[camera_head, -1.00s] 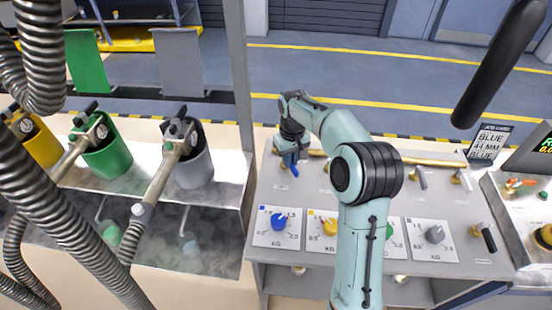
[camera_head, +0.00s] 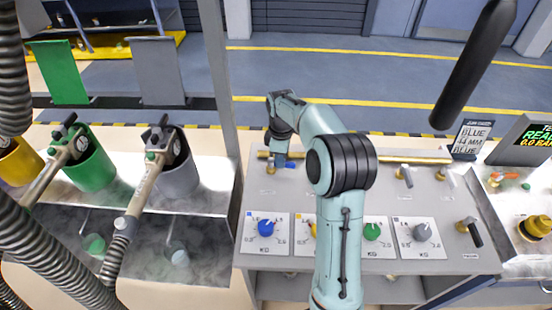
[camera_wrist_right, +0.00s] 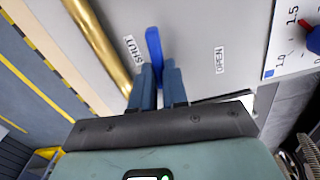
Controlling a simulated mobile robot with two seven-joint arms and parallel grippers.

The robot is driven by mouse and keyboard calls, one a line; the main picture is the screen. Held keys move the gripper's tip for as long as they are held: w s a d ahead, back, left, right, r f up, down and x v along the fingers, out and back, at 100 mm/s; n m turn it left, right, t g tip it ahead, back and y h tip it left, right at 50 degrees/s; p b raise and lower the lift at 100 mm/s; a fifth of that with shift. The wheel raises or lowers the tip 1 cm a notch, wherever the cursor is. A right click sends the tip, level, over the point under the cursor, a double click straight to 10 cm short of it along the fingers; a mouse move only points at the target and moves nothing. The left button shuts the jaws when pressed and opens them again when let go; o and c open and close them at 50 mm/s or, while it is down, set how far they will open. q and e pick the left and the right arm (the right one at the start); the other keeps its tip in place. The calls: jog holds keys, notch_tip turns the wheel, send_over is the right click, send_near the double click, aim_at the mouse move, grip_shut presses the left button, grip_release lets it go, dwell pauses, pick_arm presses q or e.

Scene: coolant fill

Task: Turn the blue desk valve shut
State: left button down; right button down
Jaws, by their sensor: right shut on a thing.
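The blue desk valve's handle (camera_head: 290,165) stands at the left end of the grey desk panel, near the brass pipe. My right gripper (camera_head: 280,160) reaches over it from above and is shut on it. In the right wrist view the blue handle (camera_wrist_right: 153,45) sticks out between the two fingers of the right gripper (camera_wrist_right: 157,75). It lies closer to the SHUT label (camera_wrist_right: 134,50) than to the OPEN label (camera_wrist_right: 219,60), at a slight angle to the pipe. The valve body is hidden by the gripper. My left gripper is not in view.
The brass pipe (camera_head: 405,158) runs along the panel's back. Blue (camera_head: 266,228), green (camera_head: 372,231) and grey (camera_head: 422,232) dials stand in front; a yellow one is mostly hidden by my arm. Other valve handles are at the right. Hoses and nozzles hang left.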

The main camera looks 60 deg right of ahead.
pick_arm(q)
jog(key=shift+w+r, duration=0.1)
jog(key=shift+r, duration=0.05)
pick_arm(e)
jog(key=shift+d+n, duration=0.15)
jog(key=shift+n, duration=0.55)
jog(key=shift+w, duration=0.1)
jog(key=c, duration=1.1)
grip_release()
jog(key=shift+c, duration=0.2)
